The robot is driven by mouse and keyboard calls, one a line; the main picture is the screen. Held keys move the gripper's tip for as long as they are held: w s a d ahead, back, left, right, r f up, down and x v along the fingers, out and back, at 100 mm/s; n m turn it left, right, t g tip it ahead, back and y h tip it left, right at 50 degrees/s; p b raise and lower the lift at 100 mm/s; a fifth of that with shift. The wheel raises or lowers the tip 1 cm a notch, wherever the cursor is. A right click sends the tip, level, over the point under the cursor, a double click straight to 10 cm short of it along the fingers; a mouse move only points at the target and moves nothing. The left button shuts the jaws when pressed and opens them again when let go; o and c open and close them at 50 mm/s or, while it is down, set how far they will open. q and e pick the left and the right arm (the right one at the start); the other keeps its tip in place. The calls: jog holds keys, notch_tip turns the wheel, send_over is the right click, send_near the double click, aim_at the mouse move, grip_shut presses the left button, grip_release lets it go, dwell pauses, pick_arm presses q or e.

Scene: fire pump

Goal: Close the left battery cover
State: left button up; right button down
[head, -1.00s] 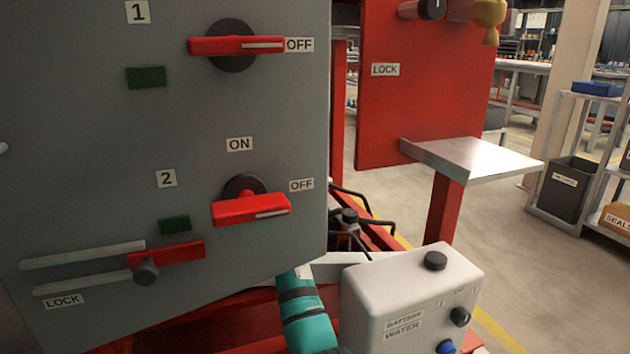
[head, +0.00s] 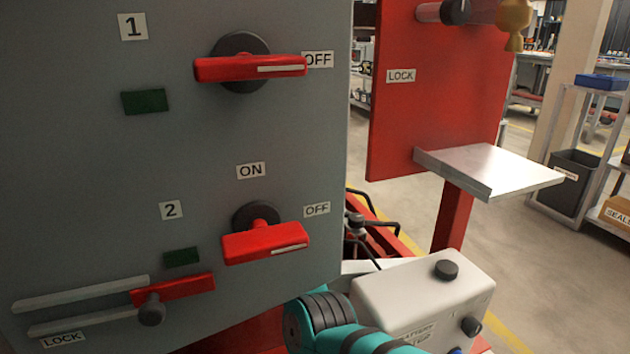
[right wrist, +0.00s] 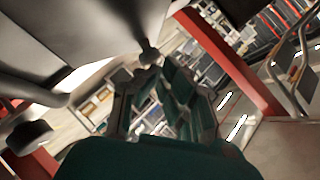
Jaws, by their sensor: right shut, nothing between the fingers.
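A white box (head: 425,298) labelled BATTERY, its second line blurred, stands at lower right in the head view. It has a black cap (head: 446,270) on top and a dark knob on its front. I cannot pick out the left battery cover for certain. A teal arm of mine (head: 325,322) crosses in front of the box's left side, hiding part of it; no fingers show there. In the right wrist view my right gripper (right wrist: 160,76) is shut and empty, its fingers close below a pale surface (right wrist: 80,35) with a small knob (right wrist: 148,54). My left gripper is out of view.
A grey panel (head: 90,180) with red switches (head: 265,242) and a red sliding lock handle (head: 172,290) fills the left. A red panel (head: 435,100) and a metal shelf plate (head: 490,172) stand behind the box. Open floor lies at right.

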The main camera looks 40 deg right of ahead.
jog(key=shift+w+d+f+b, duration=0.25)
jog(key=shift+w+f+b, duration=0.7)
jog(key=shift+w, duration=0.05)
